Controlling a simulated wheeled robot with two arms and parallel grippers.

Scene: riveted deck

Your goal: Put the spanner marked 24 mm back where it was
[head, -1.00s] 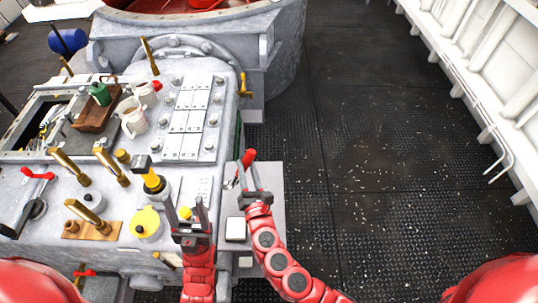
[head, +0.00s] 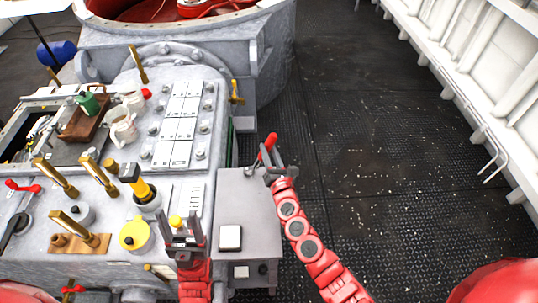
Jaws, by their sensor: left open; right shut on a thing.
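My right gripper (head: 279,172) is shut on a tool with a red end (head: 271,140) and a grey metal part (head: 251,170), which looks like a spanner. It is held over or near the far right edge of a grey side shelf (head: 262,215). Part of the tool is hidden by the fingers, and no size mark is readable. My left gripper (head: 185,222) is open and empty, over the right front of the grey machine top. Several loose metal tools (head: 38,127) lie in an open recess at the far left; their marks are too small to read.
A small white-topped box (head: 230,238) stands on the shelf. The dark deck (head: 370,190) is clear.

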